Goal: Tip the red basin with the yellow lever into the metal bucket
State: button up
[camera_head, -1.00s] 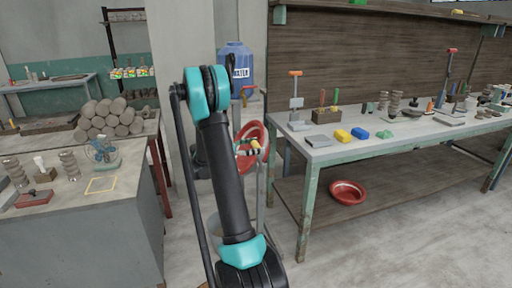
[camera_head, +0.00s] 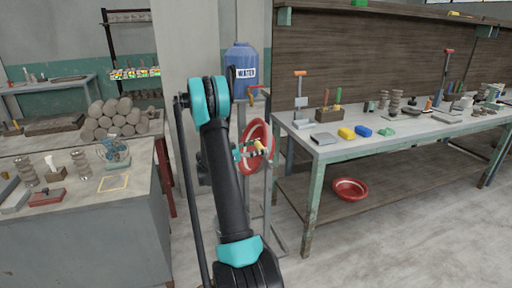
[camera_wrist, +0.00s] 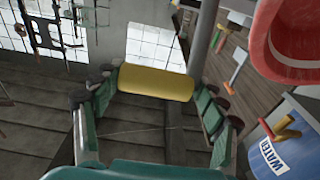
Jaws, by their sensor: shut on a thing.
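The red basin (camera_head: 262,133) is tipped steeply, nearly on edge, on a grey metal stand just right of my arm in the head view. Its red body also shows at the upper right of the wrist view (camera_wrist: 296,45). The yellow lever (camera_wrist: 157,82) lies across between my fingertips in the wrist view; its yellow end shows in front of the basin in the head view (camera_head: 259,145). My gripper (camera_wrist: 155,88) is shut on the lever. My arm hides part of the stand. I cannot make out the metal bucket now.
A blue water container (camera_head: 240,62) stands behind the stand. A workbench (camera_head: 345,150) with tools is to the right, with another red basin (camera_head: 350,189) on its lower shelf. A grey table (camera_head: 90,215) is at the left. Floor is clear at the front right.

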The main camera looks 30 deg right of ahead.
jog(key=shift+a+f, duration=0.6)
jog(key=shift+a, duration=0.2)
jog(key=shift+a+f, duration=0.55)
jog(key=shift+a, duration=0.25)
jog(key=o, duration=1.5)
jog(key=shift+r, duration=0.1)
jog(key=shift+w, duration=0.1)
jog(key=v, duration=1.2)
jog(key=shift+r, duration=0.1)
dwell(0.4)
